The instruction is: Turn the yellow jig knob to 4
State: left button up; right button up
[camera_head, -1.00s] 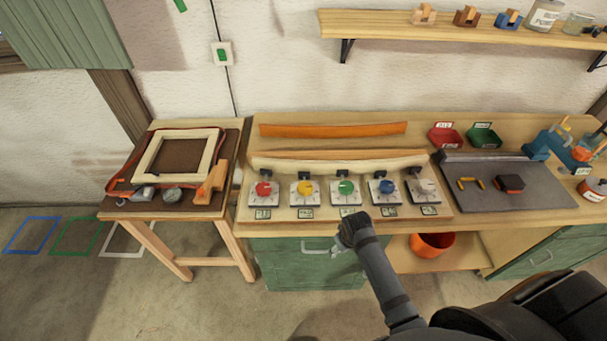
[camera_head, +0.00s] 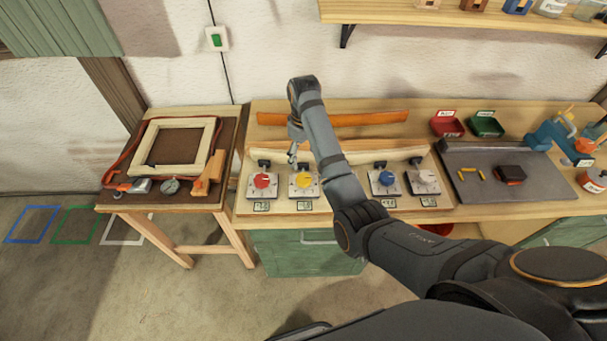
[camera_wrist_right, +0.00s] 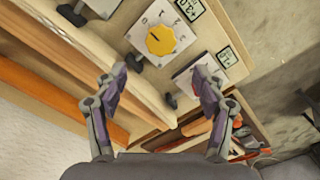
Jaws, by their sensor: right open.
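The yellow jig knob (camera_head: 303,180) sits on a white square dial plate on the bench jig, second from the left in the knob row. In the right wrist view the knob (camera_wrist_right: 160,41) lies just beyond the fingertips, with several digits around it; its exact setting is too small to tell. My right gripper (camera_head: 293,154) hangs above the back edge of that dial, apart from the knob. In the right wrist view the gripper (camera_wrist_right: 158,76) has its two fingers spread with nothing between them. My left gripper is out of view.
The red knob (camera_head: 262,180) is left of the yellow one; the blue knob (camera_head: 386,178) is to the right. My right arm hides the green knob. Dark clamps stand behind the dials. An orange lath (camera_head: 370,118) lies behind the jig.

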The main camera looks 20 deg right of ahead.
aim_at(304, 178)
notch_tip(304, 178, down, 10)
jog(key=shift+s+f+p, duration=0.1)
jog(key=shift+s+p, duration=0.05)
jog(key=shift+p, duration=0.95)
jog(key=c, duration=1.1)
jog(key=shift+c, duration=0.2)
